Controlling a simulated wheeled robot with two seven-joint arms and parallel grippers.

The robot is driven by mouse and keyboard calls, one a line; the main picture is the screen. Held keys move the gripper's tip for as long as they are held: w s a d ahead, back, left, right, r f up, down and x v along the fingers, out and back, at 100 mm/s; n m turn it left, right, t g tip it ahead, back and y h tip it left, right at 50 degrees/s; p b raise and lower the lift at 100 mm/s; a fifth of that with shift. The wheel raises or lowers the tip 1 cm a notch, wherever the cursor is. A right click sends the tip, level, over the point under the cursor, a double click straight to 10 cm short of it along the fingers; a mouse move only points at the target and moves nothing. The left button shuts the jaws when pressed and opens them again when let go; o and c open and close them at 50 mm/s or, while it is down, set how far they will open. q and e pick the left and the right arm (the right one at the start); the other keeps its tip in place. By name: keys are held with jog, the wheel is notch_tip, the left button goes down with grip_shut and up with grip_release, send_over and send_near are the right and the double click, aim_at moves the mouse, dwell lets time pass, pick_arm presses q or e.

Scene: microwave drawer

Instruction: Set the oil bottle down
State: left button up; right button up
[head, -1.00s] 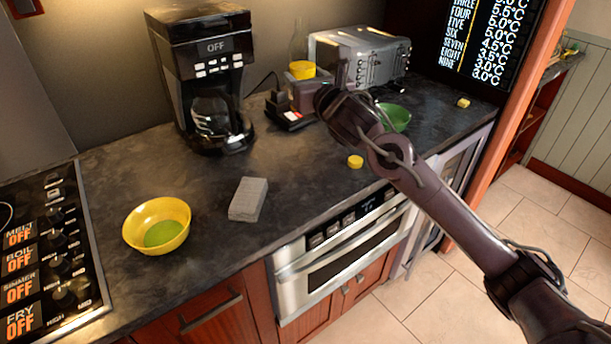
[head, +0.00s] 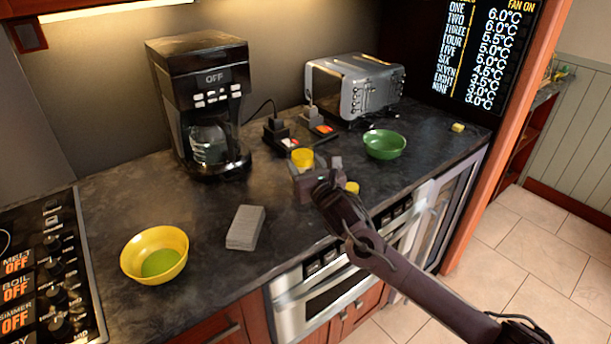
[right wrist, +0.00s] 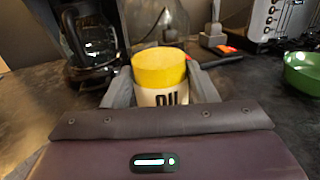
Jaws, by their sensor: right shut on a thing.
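The oil bottle (head: 302,158) shows its yellow top between the fingers of my right gripper (head: 316,170). In the right wrist view the oil bottle (right wrist: 160,70) has a yellow band over a pale label with dark letters, partly cut off by my gripper body. The gripper fingers (right wrist: 160,88) are shut on its two sides, and it looks upright. The bottle is over the dark countertop (head: 200,215), right of the coffee maker. Its base is hidden, so I cannot tell whether it touches the counter. My left gripper is not in view.
A green bowl (head: 384,144) stands behind and right, near the toaster (head: 355,88). A small yellow piece (head: 352,187) lies beside my gripper. A grey block (head: 245,228) and yellow bowl (head: 154,255) are at the left front. The coffee maker (head: 205,105) stands behind.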

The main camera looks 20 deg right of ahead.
notch_tip(320, 180, down, 3)
jog(key=shift+f, duration=0.2)
jog(key=shift+f, duration=0.15)
jog(key=o, duration=1.1)
jog(key=shift+o, duration=0.2)
jog(key=shift+s, duration=0.2)
jog(key=s, duration=0.3)
jog(key=s+b, duration=0.1)
jog(key=s, duration=0.3)
jog(key=s+d, duration=0.1)
jog(key=s, duration=0.2)
jog(key=shift+s+b, duration=0.25)
jog(key=shift+b, duration=0.05)
jog(key=shift+s, duration=0.6)
